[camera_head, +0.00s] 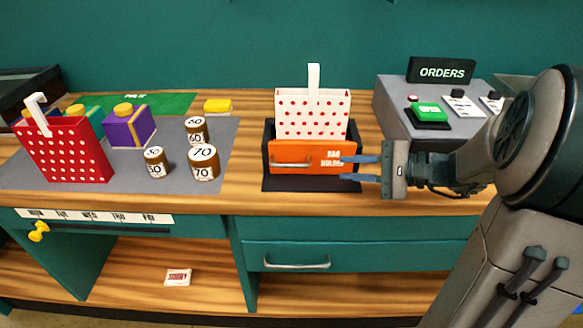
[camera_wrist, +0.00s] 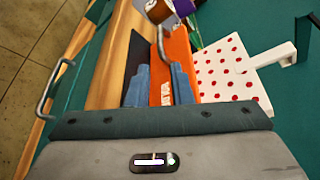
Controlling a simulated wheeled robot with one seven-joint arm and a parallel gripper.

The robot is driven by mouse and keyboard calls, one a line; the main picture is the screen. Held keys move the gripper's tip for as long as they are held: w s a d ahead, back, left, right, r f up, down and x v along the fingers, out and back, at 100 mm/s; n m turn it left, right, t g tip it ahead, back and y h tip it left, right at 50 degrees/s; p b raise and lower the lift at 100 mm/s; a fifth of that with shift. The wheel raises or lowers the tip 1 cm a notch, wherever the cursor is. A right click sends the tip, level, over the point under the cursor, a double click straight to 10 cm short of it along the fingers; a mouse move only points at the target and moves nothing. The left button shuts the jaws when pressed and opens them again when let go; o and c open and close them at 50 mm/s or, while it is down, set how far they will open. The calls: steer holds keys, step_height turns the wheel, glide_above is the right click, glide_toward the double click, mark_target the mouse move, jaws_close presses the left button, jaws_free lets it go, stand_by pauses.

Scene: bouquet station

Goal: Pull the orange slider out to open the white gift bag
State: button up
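The white gift bag (camera_head: 311,116) with red dots and a white handle stands upright in a dark holder on the counter. The orange slider (camera_head: 322,161), with a metal bar handle (camera_head: 291,163) on its left front, sits in front of the bag. My gripper (camera_head: 350,168) is at the slider's right end, its blue fingers apart and pointing left. In the wrist view the fingers (camera_wrist: 160,85) stand apart beside the orange slider (camera_wrist: 178,50), one on its near side and one toward the bag side. The white bag also shows there (camera_wrist: 225,72). Whether the fingers touch the slider I cannot tell.
A red dotted bag (camera_head: 66,150), a purple box (camera_head: 130,127) and several numbered cylinders (camera_head: 203,163) stand on the grey mat to the left. An orders station (camera_head: 432,117) stands at the right. Bare wood lies left of the bag holder.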

mark_target(298, 166)
steer(key=x, duration=1.3)
steer(key=shift+w+a, duration=0.1)
steer(key=shift+a, duration=0.25)
jaws_close()
